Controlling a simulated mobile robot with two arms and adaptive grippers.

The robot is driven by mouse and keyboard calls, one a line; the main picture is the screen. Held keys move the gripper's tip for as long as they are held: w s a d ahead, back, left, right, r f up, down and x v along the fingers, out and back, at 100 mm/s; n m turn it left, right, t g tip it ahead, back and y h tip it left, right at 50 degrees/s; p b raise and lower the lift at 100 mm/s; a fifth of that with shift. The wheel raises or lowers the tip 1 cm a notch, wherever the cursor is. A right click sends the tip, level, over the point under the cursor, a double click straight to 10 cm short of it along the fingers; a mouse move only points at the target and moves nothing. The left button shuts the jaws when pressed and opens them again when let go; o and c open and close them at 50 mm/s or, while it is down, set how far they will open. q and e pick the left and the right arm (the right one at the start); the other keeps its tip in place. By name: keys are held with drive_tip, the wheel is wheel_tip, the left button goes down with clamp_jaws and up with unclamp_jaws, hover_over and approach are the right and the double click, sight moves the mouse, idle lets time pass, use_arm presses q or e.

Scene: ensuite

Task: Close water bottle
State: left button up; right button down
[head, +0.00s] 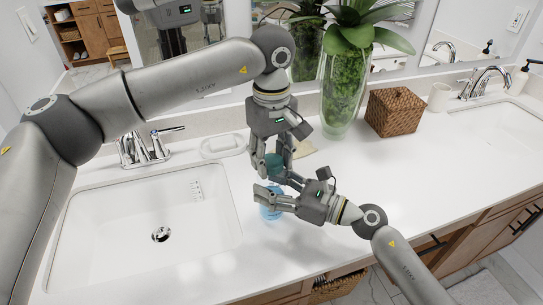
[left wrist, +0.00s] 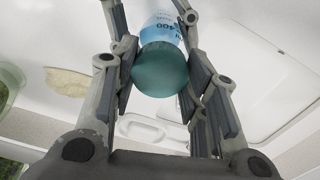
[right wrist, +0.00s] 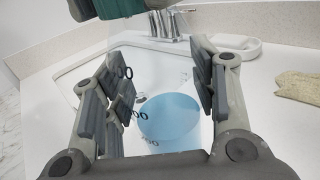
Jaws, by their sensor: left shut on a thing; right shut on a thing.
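The water bottle (head: 270,213) stands upright on the white counter, clear with a blue lower part and printed volume marks. Its body shows between the fingers in the right wrist view (right wrist: 170,122). My right gripper (head: 265,193) is shut on the bottle body from the right. My left gripper (head: 272,170) comes from above and is shut on the teal cap (left wrist: 161,71). The cap is at the bottle's top, also at the upper edge of the right wrist view (right wrist: 120,7). I cannot tell whether it is seated or threaded on; fingers hide much of the joint.
A sink basin (head: 150,235) with a chrome faucet (head: 148,148) lies left of the bottle. A soap dish (head: 223,144) and a tan cloth-like item (right wrist: 297,87) lie behind. A glass plant vase (head: 343,95) and woven box (head: 395,111) stand back right. Counter at right is clear.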

use_arm(q)
drive_tip(key=shift+m, duration=0.8)
drive_tip(key=o, duration=1.1)
drive_tip(key=shift+r, duration=0.1)
drive_tip(key=shift+r, duration=2.15)
